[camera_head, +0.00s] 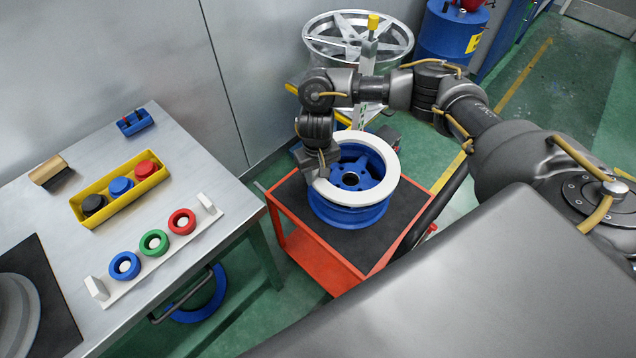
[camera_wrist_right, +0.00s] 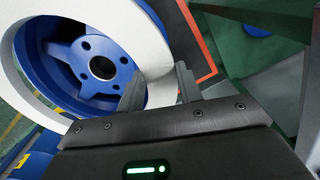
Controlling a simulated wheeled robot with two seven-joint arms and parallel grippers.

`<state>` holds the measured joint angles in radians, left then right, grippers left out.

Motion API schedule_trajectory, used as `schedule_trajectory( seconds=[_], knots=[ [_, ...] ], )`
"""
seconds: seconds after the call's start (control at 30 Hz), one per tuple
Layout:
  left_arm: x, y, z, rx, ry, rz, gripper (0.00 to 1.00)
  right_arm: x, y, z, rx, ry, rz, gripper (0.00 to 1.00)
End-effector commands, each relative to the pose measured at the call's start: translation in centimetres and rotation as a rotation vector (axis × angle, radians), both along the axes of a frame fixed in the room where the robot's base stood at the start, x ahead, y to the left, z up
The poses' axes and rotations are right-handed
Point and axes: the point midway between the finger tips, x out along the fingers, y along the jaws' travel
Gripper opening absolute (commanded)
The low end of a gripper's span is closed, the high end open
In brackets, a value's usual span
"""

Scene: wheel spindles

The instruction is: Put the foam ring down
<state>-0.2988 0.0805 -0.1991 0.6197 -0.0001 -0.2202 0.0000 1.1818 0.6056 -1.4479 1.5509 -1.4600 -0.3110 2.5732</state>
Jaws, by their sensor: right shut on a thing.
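The white foam ring (camera_head: 386,163) is over the upper rim of a blue wheel (camera_head: 350,213) in the head view. It looks roughly level, and I cannot tell whether it touches the rim. The wheel's spokes and hub show through the ring's opening. My right gripper (camera_head: 321,170) is shut on the left side of the foam ring. In the right wrist view the ring (camera_wrist_right: 165,28) runs down between the two fingers (camera_wrist_right: 160,88), with the blue wheel (camera_wrist_right: 60,48) behind it. My left gripper is not in view.
The wheel stands on a red cart (camera_head: 315,261) with a dark top. A grey table (camera_head: 205,160) at left holds a yellow tray (camera_head: 118,205) and a white rack (camera_head: 187,247) of coloured rings. A silver wheel (camera_head: 395,45) and blue drum (camera_head: 448,35) stand behind.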

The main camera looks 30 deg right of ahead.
Motion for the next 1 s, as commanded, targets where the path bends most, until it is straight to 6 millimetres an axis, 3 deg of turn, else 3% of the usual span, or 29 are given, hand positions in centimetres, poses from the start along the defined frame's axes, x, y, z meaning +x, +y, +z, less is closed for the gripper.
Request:
schedule_trajectory(
  seconds=[0.27, 0.53, 0.73, 0.77, 0.9, 1.0],
  knots=[
    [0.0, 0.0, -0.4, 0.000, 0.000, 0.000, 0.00, 0.5, -0.3, -0.7, -0.001, -0.001, 0.000, 0.13],
    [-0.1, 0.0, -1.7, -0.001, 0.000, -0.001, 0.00, 0.8, -0.4, -4.1, 0.000, 0.003, -0.001, 0.13],
    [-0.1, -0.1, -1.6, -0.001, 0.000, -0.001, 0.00, 0.8, -0.5, -4.2, -0.001, 0.000, 0.000, 0.10],
    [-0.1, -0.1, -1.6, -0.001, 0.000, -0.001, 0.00, 0.8, -0.5, -4.2, -0.001, 0.001, 0.000, 0.36],
    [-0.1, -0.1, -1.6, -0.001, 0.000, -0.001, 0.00, 0.8, -0.5, -4.2, -0.001, 0.001, 0.000, 0.55],
    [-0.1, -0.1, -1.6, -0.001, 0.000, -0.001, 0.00, 0.8, -0.5, -4.2, -0.001, 0.000, 0.000, 0.57]
  ],
)
